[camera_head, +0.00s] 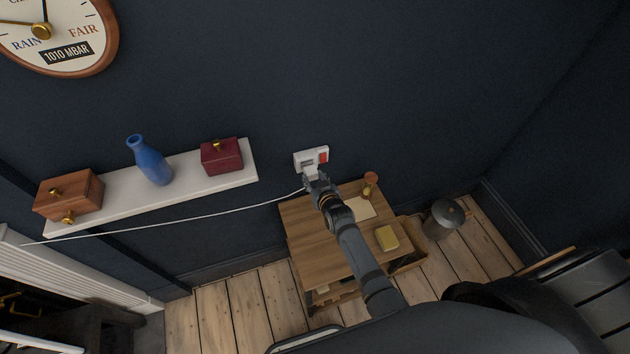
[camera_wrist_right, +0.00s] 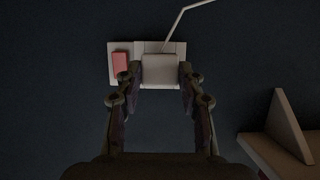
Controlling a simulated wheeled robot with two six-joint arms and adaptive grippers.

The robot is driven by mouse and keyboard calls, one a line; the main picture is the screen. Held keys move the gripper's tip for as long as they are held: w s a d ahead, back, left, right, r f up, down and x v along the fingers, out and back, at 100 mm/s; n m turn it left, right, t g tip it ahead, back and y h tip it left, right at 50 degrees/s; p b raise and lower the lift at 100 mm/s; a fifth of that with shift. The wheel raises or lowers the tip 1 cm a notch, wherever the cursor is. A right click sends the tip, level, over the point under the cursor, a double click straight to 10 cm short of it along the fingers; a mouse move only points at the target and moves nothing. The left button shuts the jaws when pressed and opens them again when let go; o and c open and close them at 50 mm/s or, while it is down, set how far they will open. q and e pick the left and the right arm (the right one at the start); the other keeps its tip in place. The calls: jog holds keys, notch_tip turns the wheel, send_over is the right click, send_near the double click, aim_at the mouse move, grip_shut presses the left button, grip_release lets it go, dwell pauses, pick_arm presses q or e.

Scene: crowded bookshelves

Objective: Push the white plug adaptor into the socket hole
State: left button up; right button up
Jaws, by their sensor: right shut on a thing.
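The white plug adaptor (camera_wrist_right: 160,70) is between the fingers of my right gripper (camera_wrist_right: 160,88), which is shut on its two sides. The adaptor is in front of the white wall socket (camera_wrist_right: 120,47), over the half beside the red switch (camera_wrist_right: 120,65). In the head view the socket (camera_head: 302,156) is on the dark wall above the wooden table, with my right gripper (camera_head: 313,181) just below it. The socket holes are hidden behind the adaptor, and I cannot tell whether it is seated or just touching. A white cable runs from the adaptor. My left gripper is not in view.
The white cable (camera_head: 190,221) runs left across the wall below a white shelf (camera_head: 118,206) with two boxes and a blue vase (camera_head: 152,163). The wooden table (camera_head: 305,226) below the socket bears a yellow block (camera_head: 387,238). A metal bin (camera_head: 443,218) stands to the right.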

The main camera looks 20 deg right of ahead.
aim_at(313, 174)
jog(key=shift+w+r+b, duration=0.1)
jog(key=shift+w+b, duration=0.7)
jog(key=shift+w, duration=0.75)
jog(key=o, duration=1.2)
jog(key=shift+o, duration=0.2)
jog(key=shift+s, duration=0.15)
jog(key=v, duration=1.1)
jog(key=shift+s, duration=0.35)
